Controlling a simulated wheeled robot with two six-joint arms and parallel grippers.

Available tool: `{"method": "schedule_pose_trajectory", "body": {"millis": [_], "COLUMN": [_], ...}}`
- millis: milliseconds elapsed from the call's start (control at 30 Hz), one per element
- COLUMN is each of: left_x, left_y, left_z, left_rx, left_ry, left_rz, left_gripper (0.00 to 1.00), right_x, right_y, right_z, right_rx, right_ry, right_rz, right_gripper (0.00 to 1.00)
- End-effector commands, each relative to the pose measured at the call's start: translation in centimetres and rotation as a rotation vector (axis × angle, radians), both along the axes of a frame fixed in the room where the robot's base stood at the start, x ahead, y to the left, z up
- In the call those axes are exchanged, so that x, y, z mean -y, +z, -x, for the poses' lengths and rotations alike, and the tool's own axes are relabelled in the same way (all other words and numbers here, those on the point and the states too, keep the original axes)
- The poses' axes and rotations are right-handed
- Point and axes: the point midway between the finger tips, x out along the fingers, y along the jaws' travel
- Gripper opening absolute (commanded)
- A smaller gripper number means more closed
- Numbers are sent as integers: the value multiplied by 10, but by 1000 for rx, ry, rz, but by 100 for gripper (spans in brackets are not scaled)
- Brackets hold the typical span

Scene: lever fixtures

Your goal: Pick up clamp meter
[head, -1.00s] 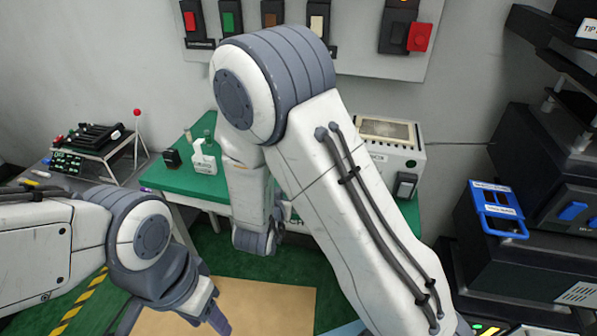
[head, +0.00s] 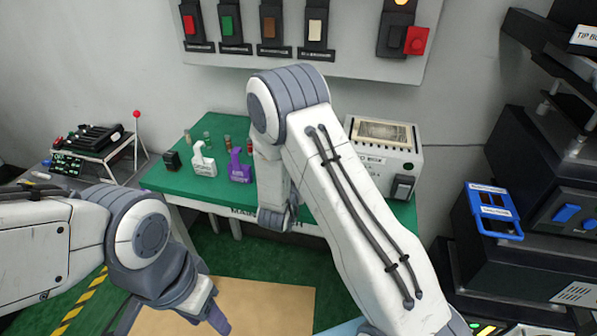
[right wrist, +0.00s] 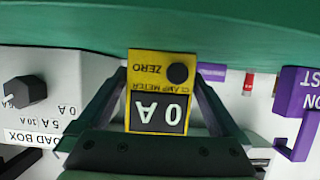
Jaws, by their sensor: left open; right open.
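The clamp meter (right wrist: 158,90) is a yellow block with a dark display reading "0 A" and a dark knob, upside down in the right wrist view. My right gripper (right wrist: 161,79) is open, with a dark finger on each side of the meter; contact cannot be told. In the head view my right arm covers the meter and the right fingers. My left gripper (head: 212,314) is open, low in the head view, in front of the green table and away from the meter.
The green table (head: 170,182) also carries a white tool (head: 203,160), a purple tool (head: 239,168) and a white load box (head: 400,155). In the right wrist view, the load box (right wrist: 40,85) stands left and the purple tool (right wrist: 297,105) right. A switch panel hangs behind.

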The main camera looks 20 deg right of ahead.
Motion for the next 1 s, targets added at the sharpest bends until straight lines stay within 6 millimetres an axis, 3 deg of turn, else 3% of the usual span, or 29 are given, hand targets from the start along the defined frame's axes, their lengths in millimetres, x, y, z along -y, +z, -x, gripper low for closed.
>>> {"method": "schedule_pose_trajectory", "body": {"millis": [167,200,400,767,1000], "left_x": [0,0,0,0,0], "left_y": [0,0,0,0,0], "left_z": [0,0,0,0,0], "left_rx": [0,0,0,0,0], "left_ry": [0,0,0,0,0], "left_rz": [0,0,0,0,0], "left_gripper": [50,50,50,50,50], "right_x": [0,0,0,0,0], "right_y": [-1,-1,-1,7,45], "right_z": [0,0,0,-1,-1], "right_rx": [-1,-1,-1,2,7], "right_ry": [0,0,0,1,0], "right_rz": [0,0,0,0,-2], "right_gripper": [100,96,20,18,18]}}
